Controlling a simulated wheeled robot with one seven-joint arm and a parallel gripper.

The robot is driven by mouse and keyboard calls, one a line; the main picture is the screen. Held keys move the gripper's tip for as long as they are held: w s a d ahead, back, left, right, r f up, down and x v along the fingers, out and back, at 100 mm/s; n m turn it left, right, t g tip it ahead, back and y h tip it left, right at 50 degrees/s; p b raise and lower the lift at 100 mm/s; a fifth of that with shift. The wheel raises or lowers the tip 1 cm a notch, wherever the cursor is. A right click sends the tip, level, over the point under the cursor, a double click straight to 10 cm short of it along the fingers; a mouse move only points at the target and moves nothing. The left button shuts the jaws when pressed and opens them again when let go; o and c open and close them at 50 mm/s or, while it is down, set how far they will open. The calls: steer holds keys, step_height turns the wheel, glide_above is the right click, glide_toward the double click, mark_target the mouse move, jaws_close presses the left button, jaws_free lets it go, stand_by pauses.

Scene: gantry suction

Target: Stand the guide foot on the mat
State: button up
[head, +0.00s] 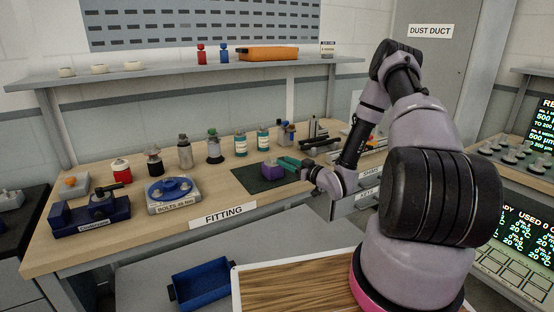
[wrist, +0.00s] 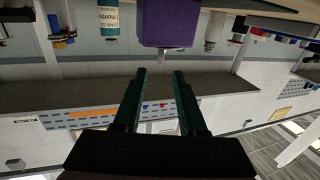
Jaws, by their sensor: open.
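A purple block (head: 271,170), apparently the guide foot, is at the dark mat (head: 251,183) on the bench. In the upside-down wrist view, the purple block (wrist: 168,23) shows beyond the fingertips, with a short pale pin at its upper end. It looks upright on the mat, but its underside contact is not clear. My gripper (head: 283,164) is just right of the block, with teal fingers reaching toward it. In the wrist view, my gripper (wrist: 160,72) is open, with nothing between its fingers and a gap to the block.
Several bottles (head: 240,143) stand behind the mat. A scale-like round fixture (head: 173,190) and a blue vise (head: 90,212) are to the left. A shelf (head: 190,74) runs above the bench. A blue tray (head: 201,283) lies below the bench front.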

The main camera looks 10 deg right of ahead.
steer(key=v, duration=0.5)
steer(key=w+d+r+m+g+h, duration=0.1)
steer(key=w+d+r+g+h, duration=0.3)
steer(key=r, duration=0.6)
steer(key=s+d+r+m+h, duration=0.2)
steer(key=r+h, duration=0.1)
steer(key=r, duration=0.4)
steer(key=s+d+r+m+h, duration=0.1)
steer(key=s+r+h, duration=0.15)
steer(key=r, duration=0.35)
steer(key=s+a+r+m+g, duration=0.1)
steer(key=s+r, duration=0.3)
steer(key=s, duration=0.6)
steer(key=s+a+r+m+g+y, duration=0.1)
steer(key=s+a+r+m, duration=0.2)
steer(key=s, duration=0.7)
steer(key=s+a+r+m+g, duration=0.2)
steer(key=s+a+r+m, duration=0.1)
steer(key=s+r, duration=0.4)
steer(key=s+a, duration=0.1)
steer(key=s, duration=0.2)
steer(key=shift+r+y, duration=0.2)
steer(key=shift+y, duration=0.15)
steer(key=shift+s, duration=0.1)
